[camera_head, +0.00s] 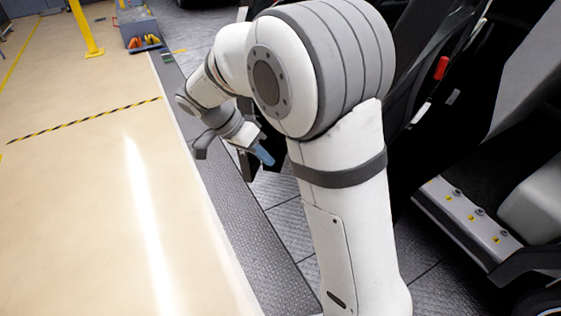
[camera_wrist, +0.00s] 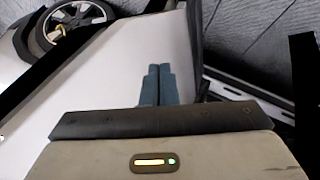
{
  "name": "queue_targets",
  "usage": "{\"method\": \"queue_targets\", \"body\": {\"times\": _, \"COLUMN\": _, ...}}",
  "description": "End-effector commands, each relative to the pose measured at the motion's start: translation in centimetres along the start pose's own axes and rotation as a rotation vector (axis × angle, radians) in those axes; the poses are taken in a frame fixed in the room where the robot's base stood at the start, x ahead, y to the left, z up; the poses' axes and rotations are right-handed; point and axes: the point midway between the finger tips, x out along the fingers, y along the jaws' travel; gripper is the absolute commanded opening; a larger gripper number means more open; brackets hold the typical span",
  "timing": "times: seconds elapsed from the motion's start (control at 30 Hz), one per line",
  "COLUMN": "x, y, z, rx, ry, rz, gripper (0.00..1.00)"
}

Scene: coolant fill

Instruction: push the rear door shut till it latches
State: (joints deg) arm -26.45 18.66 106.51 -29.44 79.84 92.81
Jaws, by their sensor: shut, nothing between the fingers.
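My gripper (camera_head: 262,155) reaches out low beyond my arm in the head view, its blue fingers side by side. In the wrist view the fingers (camera_wrist: 157,84) are shut together and empty, lying in front of a broad white panel (camera_wrist: 105,75), which looks like the rear door. The panel's dark right edge (camera_wrist: 195,45) is just right of the fingertips. I cannot tell whether the fingertips touch it. In the head view my arm hides most of the door, and its latch is not clearly visible.
A wheel (camera_wrist: 75,22) shows at the upper left of the wrist view. The beige floor (camera_head: 80,190) at left is clear. A yellow post (camera_head: 87,30) stands far left.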

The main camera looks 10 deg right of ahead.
Motion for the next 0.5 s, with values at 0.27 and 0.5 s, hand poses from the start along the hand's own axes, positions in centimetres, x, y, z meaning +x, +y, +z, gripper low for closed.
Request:
{"method": "queue_targets", "body": {"times": 0.27, "x": 6.3, "y": 0.3, "z": -0.4, "rx": 0.009, "ry": -0.009, "rz": 0.011, "gripper": 0.00}}
{"method": "queue_targets", "body": {"times": 0.5, "x": 9.9, "y": 1.8, "z": -0.5, "rx": 0.013, "ry": -0.010, "rz": 0.008, "gripper": 0.00}}
